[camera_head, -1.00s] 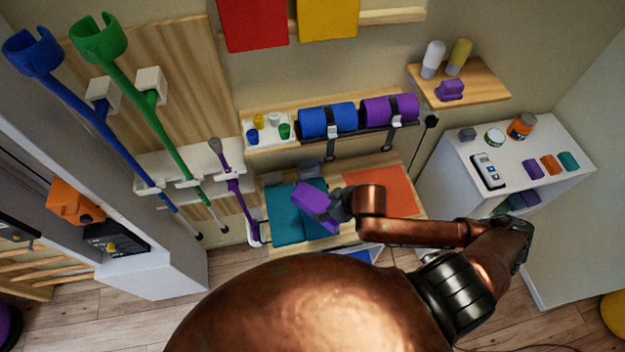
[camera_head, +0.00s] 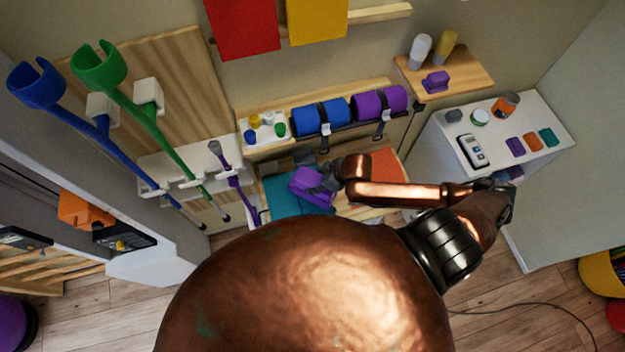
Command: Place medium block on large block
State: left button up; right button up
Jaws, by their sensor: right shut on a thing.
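My right gripper (camera_head: 328,184), reaching in from the right, is shut on a purple block (camera_head: 306,187). The block is tilted in the view, over the teal surface (camera_head: 284,196) on the low wooden bench. I cannot tell whether it touches what lies beneath it. Grey pieces (camera_head: 303,158) show just behind it, partly hidden. I cannot tell for sure which thing is the large block. The fingertips are small and partly covered by the block and wrist. My left gripper is not in view.
An orange mat (camera_head: 386,166) lies right of my gripper. Blue (camera_head: 320,117) and purple (camera_head: 379,101) rolls sit on a rack behind. Crutches (camera_head: 150,128) hang at left. A white cabinet (camera_head: 500,120) with small items stands at right.

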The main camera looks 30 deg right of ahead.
aim_at(313, 178)
jog(key=w+f, duration=0.2)
jog(key=f, duration=0.1)
jog(key=w+f, duration=0.2)
jog(key=shift+d+p, duration=0.3)
jog(key=shift+d, duration=0.1)
jog(key=shift+f, duration=1.8)
jog(key=shift+f, duration=0.15)
jog(key=o, duration=1.2)
jog(key=v, duration=1.2)
jog(key=shift+w+d+r+b, duration=0.1)
jog(key=shift+r+b, duration=0.1)
jog(key=shift+b, duration=0.2)
